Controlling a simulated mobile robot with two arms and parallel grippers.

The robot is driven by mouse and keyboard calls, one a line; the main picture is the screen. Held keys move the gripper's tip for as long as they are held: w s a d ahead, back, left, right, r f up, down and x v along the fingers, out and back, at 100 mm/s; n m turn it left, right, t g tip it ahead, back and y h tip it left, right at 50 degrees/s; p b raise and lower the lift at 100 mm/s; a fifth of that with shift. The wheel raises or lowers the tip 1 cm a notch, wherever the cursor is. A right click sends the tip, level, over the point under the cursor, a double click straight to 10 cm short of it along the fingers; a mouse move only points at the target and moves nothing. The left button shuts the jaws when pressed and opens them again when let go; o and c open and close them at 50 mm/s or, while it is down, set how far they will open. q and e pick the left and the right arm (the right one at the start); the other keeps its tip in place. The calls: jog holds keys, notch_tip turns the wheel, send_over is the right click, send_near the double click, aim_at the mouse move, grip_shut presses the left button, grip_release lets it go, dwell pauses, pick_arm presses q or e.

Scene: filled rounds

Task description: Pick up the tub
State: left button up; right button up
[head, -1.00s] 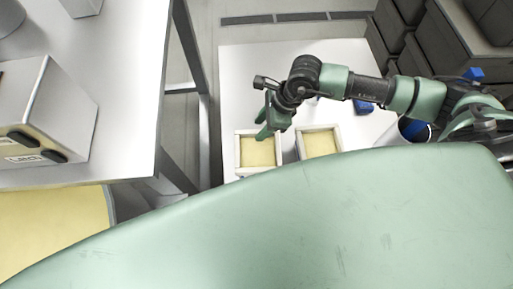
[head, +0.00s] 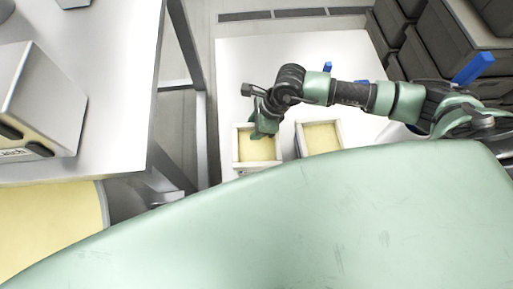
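Two square tubs with pale walls and yellow insides stand side by side on a white table (head: 300,60). My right gripper (head: 262,134) reaches down to the left tub (head: 257,152) and overlaps its far rim. Its fingers are small and partly hidden by its own wrist, so I cannot tell whether they are open or shut, or whether they touch the rim. The right tub (head: 320,138) stands a little apart, its near side partly hidden by my own green body. My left gripper is not in view.
A steel table (head: 110,110) with a metal box (head: 35,105) on it stands at the left. Dark crates (head: 430,75) are stacked at the back right. Blue objects show behind my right arm. The back left of the white table is clear.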

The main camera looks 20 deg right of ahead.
jog(key=shift+f, duration=0.25)
dwell(0.4)
grip_shut()
dwell(1.2)
jog(key=shift+r, duration=0.1)
